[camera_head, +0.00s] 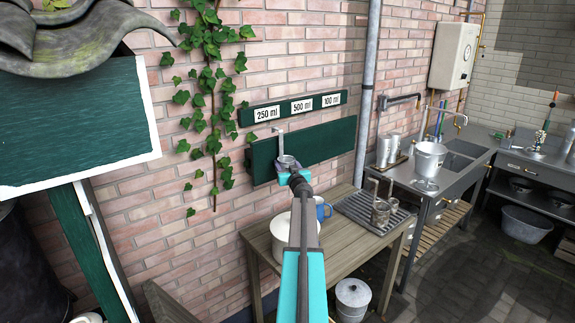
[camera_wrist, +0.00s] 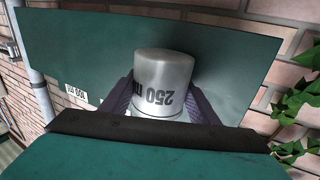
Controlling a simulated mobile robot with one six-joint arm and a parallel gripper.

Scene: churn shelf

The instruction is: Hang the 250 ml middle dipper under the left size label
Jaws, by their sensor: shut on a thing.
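The grey metal 250 ml dipper (camera_wrist: 163,85) is between the fingers of my gripper (camera_wrist: 165,105), its "250 ml" marking upside down in the wrist view. In the head view my gripper (camera_head: 288,168) is shut on the dipper's cup (camera_head: 286,159), with the handle (camera_head: 280,142) rising upright above it. The handle stands in front of the left part of the green hanging board (camera_head: 325,142), below and slightly right of the left "250 ml" label (camera_head: 267,113). I cannot tell whether its hook touches the board. The "500 ml" (camera_head: 302,106) and "100 ml" (camera_head: 331,100) labels are to the right.
Below stands a wooden table (camera_head: 345,250) with a cream pot (camera_head: 284,232), a blue mug (camera_head: 321,210) and other dippers (camera_head: 381,212) on a drain rack. Ivy (camera_head: 212,90) hangs left of the board and a grey pipe (camera_head: 367,90) runs to its right.

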